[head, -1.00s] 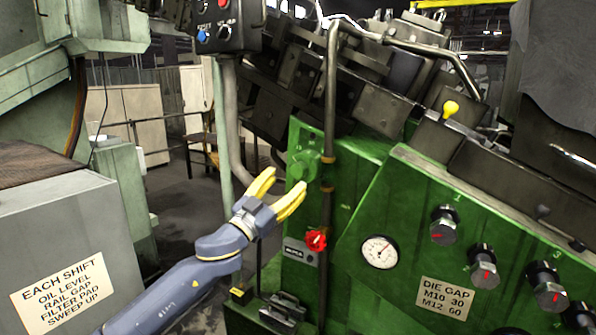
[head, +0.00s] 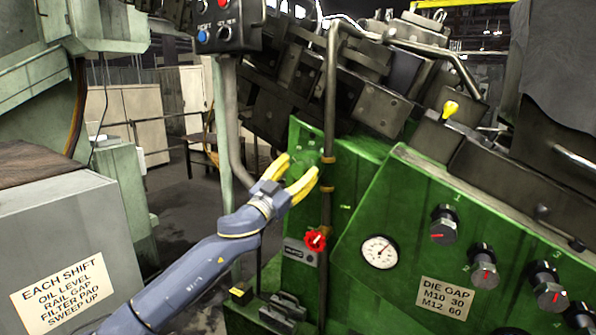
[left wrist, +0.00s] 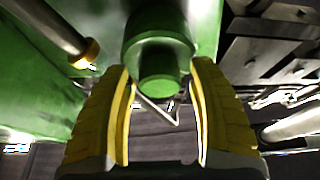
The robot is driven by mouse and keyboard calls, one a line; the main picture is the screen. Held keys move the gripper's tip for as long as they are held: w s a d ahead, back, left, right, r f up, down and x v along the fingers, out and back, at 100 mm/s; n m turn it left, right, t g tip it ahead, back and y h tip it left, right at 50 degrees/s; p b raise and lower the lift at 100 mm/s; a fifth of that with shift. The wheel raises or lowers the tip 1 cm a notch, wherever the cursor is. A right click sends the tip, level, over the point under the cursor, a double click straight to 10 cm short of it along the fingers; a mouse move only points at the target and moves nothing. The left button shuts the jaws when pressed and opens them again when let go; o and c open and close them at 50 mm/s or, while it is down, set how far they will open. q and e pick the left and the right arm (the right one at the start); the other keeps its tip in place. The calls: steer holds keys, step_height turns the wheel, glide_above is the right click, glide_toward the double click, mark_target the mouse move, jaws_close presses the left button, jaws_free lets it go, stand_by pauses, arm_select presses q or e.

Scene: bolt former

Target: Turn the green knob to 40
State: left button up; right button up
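The green knob (head: 305,159) sticks out from the upper left of the green machine, below a dark slanted block. My left gripper (head: 300,165) has its two yellow fingers spread, one on each side of the knob. In the left wrist view the round stepped knob (left wrist: 158,72) lies between the fingertips, with narrow gaps beside its front end; whether the tips touch its wider part I cannot tell. No scale or number around the knob is readable. My right gripper does not show.
A vertical pipe (head: 329,110) runs close to the right of the knob. The plate (head: 446,297) reads DIE GAP, M10 30, M12 60. Several black knobs line the sloped panel.

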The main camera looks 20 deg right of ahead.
arm_select(q)
steer(key=c, duration=1.1)
steer(key=shift+o, duration=0.2)
steer(key=shift+m, duration=0.4)
steer(key=m+g+h, duration=0.1)
steer(key=m+g, duration=0.2)
steer(key=m, duration=0.2)
steer(key=m+g, duration=0.1)
steer(key=m, duration=0.2)
steer(key=m+g, duration=0.1)
steer(key=m, duration=0.2)
steer(key=shift+s+m+g, duration=0.1)
steer(key=shift+m+g, duration=0.2)
steer(key=shift+m, duration=0.1)
steer(key=m, duration=0.2)
steer(key=m+g+y, duration=0.1)
steer(key=m, duration=0.1)
steer(key=shift+m+y, duration=0.3)
steer(key=shift+f+m+g+y, duration=0.15)
steer(key=shift+m+g+y, duration=0.4)
steer(key=shift+m, duration=1.15)
steer(key=shift+y, duration=0.25)
steer(key=o, duration=1.2)
steer(key=shift+d+f, duration=0.1)
